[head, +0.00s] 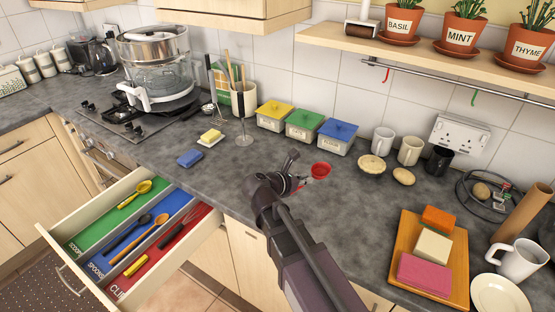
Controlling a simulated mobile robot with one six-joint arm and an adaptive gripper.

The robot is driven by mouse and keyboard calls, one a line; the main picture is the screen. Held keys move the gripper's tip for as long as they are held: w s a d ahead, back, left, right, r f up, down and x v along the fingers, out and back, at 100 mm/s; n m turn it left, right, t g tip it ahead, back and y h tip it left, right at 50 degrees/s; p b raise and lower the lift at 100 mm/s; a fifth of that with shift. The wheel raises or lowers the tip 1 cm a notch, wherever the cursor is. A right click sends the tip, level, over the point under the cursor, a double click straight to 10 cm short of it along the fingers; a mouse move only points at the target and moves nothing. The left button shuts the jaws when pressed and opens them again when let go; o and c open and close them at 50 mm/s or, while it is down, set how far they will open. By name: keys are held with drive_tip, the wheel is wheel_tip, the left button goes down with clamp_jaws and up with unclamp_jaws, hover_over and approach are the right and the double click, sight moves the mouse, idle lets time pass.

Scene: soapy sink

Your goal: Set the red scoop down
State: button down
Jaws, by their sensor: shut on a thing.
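The red scoop (321,169) is at the end of my gripper (303,182), over the grey counter. Its round bowl faces up, to the right of the fingers. My gripper is shut on it; the handle is mostly hidden by the fingers. I cannot tell whether the scoop touches the counter. An open drawer (53,243) at the lower left has green, blue and red sections. A yellow scoop (134,194) lies in the green section, marked as scoops. Spoons (143,237) lie in the blue section, and the red section holds a whisk and a yellow-handled tool.
Lidded yellow, green and blue boxes (304,125) stand behind the scoop. A wooden board (402,254) with coloured blocks is at the right. A blue sponge (189,158) and a butter dish lie left.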

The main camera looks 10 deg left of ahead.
drive_tip(key=s+a+f+n+y+b, duration=0.1)
drive_tip(key=a, duration=0.3)
drive_tip(key=s+a+f+n+t+y+b, duration=0.1)
drive_tip(key=a+n, duration=0.1)
drive_tip(key=a, duration=0.3)
drive_tip(key=s+a+f+n+b, duration=0.1)
drive_tip(key=s+a+n, duration=0.1)
drive_tip(key=a, duration=0.3)
drive_tip(key=shift+s+a+f+y, duration=0.1)
drive_tip(key=shift+f+y, duration=0.15)
drive_tip(key=shift+y, duration=0.15)
drive_tip(key=b, duration=0.1)
hover_over(261, 167)
drive_tip(key=s+d, duration=0.1)
drive_tip(key=s, duration=0.3)
drive_tip(key=shift+d+f, duration=0.1)
drive_tip(key=shift+f, duration=0.55)
drive_tip(key=shift+w, duration=0.4)
drive_tip(key=shift+w+f+b, duration=0.25)
drive_tip(key=shift+f+b, duration=0.05)
drive_tip(key=shift+b, duration=0.15)
drive_tip(key=shift+f+b, duration=1.55)
drive_tip(key=shift+f, duration=0.1)
